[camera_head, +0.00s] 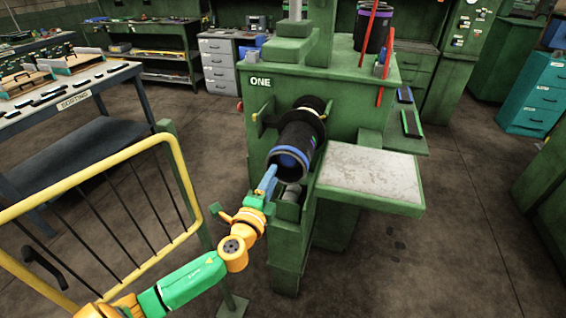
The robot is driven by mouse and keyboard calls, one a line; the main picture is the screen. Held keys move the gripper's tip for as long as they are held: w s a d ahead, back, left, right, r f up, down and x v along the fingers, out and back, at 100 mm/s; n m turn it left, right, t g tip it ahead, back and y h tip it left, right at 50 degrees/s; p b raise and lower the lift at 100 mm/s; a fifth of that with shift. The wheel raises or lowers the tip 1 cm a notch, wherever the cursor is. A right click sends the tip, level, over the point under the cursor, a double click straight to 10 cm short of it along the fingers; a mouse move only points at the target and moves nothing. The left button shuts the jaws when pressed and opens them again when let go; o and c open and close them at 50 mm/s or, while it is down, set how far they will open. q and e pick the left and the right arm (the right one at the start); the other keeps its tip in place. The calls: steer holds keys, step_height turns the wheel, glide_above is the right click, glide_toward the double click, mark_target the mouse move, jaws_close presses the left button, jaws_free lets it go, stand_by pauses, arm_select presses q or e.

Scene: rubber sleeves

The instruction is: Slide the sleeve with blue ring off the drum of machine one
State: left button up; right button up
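The black sleeve with the blue ring (297,140) sits around the drum on the front of green machine one (340,100), which carries a "ONE" label. Its blue-ringed open end faces me and tilts downward. The drum itself is mostly hidden inside the sleeve; a dark flange (309,112) shows behind it. My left gripper (270,180) reaches up from below to the lower left edge of the sleeve's open end. Its blue fingers overlap the rim in the picture; I cannot tell whether they touch or grip it. My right gripper is out of view.
A pale-topped shelf (372,175) juts out right of the sleeve. A yellow railing (95,185) stands at the left, near my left arm. A dark sleeve (374,28) and red rods (367,32) stand atop the machine. A "SORTING" table (75,100) is at the far left.

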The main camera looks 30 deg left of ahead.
mark_target(293, 152)
arm_select(q)
steer(key=b+x, duration=0.3)
steer(key=x, duration=0.8)
steer(key=shift+f, duration=0.15)
steer(key=shift+s, duration=0.1)
steer(key=c, duration=0.6)
jaws_close()
steer(key=shift+f, duration=0.1)
steer(key=shift+f, duration=0.2)
steer(key=shift+r, duration=0.1)
